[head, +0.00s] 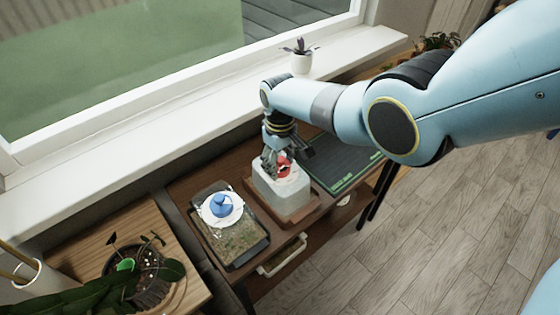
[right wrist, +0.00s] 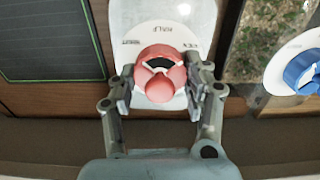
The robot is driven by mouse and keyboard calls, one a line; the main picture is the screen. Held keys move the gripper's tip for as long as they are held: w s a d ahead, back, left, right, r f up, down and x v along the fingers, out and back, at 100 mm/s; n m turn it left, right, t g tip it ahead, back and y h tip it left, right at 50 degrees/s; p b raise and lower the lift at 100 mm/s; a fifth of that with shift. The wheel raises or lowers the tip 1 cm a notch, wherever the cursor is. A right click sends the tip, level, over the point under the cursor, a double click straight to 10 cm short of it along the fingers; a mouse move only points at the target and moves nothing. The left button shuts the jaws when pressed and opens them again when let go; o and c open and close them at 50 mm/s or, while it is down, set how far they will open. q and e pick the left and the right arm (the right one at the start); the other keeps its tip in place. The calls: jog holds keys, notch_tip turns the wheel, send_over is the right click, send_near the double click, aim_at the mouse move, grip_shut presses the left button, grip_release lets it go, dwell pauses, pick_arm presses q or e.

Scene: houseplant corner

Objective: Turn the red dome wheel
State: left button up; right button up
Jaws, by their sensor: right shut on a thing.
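The red dome wheel (right wrist: 161,82) sits on a white round dial plate (right wrist: 148,38) with lettering, "HALF" being readable. In the head view a bit of the red wheel (head: 284,169) shows beside my gripper, on top of a translucent white dome (head: 290,192). My right gripper (right wrist: 160,90) comes down from above, with one finger on each side of the wheel, shut on it. It also shows in the head view (head: 274,165). My left gripper is in neither view.
A blue knob (head: 221,205) on a white disc sits over a soil tray (head: 235,240) to the left. A dark green mat (head: 340,160) lies right of the dome. A potted plant (head: 300,60) stands on the windowsill. A leafy plant (head: 150,280) stands at lower left.

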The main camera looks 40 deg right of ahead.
aim_at(280, 158)
dwell(0.5)
jog(key=o, duration=1.2)
jog(key=shift+r, duration=0.1)
notch_tip(280, 158, up, 12)
jog(key=shift+f, duration=0.1)
